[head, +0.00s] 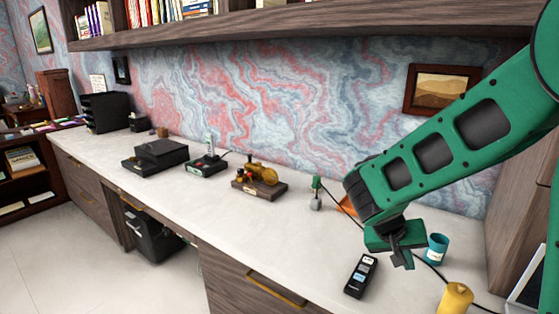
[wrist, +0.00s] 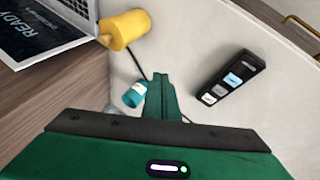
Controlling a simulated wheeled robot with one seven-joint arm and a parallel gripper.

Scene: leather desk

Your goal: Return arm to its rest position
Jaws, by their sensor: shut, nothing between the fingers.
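My green arm reaches in from the right in the head view. My gripper (head: 407,262) hangs above the white desk (head: 250,215), between a black remote-like device (head: 361,275) and a teal cup (head: 437,248). In the wrist view my gripper (wrist: 162,78) shows its green fingers together with nothing between them. The black device (wrist: 228,79) lies to the right of the fingers there, and the teal cup (wrist: 134,95) is close to their left. My gripper appears apart from both.
A yellow cylinder (head: 456,299) stands at the desk's front right, near a laptop (wrist: 45,30). A dark cable runs past the cup. An orange item (head: 347,206) is partly hidden behind my arm. A brass model (head: 259,181) stands further left. The desk's front middle is clear. A shelf (head: 300,22) overhangs.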

